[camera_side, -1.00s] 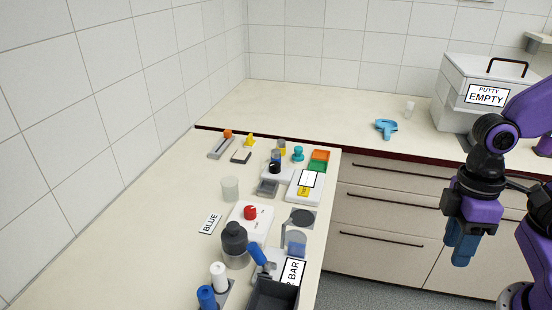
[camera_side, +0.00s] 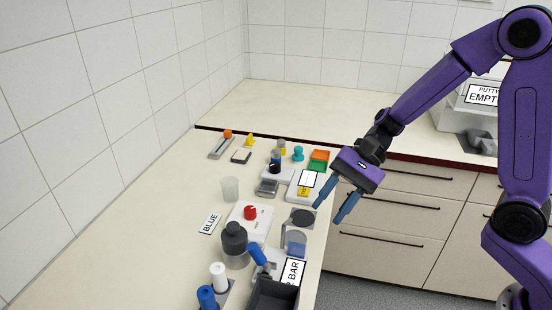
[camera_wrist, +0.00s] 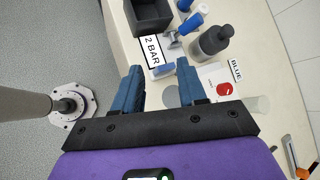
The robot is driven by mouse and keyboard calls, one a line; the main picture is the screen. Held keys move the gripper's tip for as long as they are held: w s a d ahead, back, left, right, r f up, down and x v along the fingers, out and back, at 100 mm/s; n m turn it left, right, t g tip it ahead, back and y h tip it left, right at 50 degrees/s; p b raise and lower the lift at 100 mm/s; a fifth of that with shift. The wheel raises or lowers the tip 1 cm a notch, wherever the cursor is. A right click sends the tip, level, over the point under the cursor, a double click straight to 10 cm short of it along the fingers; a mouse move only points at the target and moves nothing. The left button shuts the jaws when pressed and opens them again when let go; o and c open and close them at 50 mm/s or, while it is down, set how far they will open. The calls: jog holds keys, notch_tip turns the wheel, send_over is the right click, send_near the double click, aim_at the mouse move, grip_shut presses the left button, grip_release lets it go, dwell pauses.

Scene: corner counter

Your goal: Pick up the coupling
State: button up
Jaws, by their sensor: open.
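I cannot single out the coupling for certain among the small parts on the left counter. My gripper (camera_side: 328,214) is open and empty. It hangs over the right edge of that counter, pointing down and to the left, near a dark round disc (camera_side: 302,217). In the wrist view my gripper (camera_wrist: 160,66) shows two blue fingers spread apart. Beyond them are a blue-handled fitting by a "2 BAR" label (camera_wrist: 153,50) and a dark grey bottle-shaped part (camera_wrist: 212,41). The fingers appear to touch nothing.
A dark open bin (camera_side: 272,296) stands at the front edge. A white block with a red knob (camera_side: 250,213), a clear cup (camera_side: 230,189) and a "BLUE" label (camera_side: 209,223) lie inward. Several small parts crowd the far end. The left side of the counter is clear.

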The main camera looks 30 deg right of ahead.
jog(key=w+d+m+t+y, duration=0.1)
jog(key=w+m+t, duration=0.3)
jog(key=w+m, duration=0.3)
jog(key=m+t+h, duration=0.4)
jog(key=m+t, duration=0.5)
jog(key=m, duration=0.5)
send_near(280, 155)
jog(key=x, duration=0.4)
jog(key=shift+d+f, duration=0.15)
jog(key=shift+f, duration=0.15)
jog(key=shift+r+x, duration=0.15)
jog(key=shift+x, duration=1.2)
jog(key=shift+r+x, duration=0.1)
jog(key=shift+x, duration=1.2)
jog(key=shift+w, duration=0.1)
jog(key=shift+t, duration=0.3)
grip_shut()
jog(key=shift+r, duration=0.1)
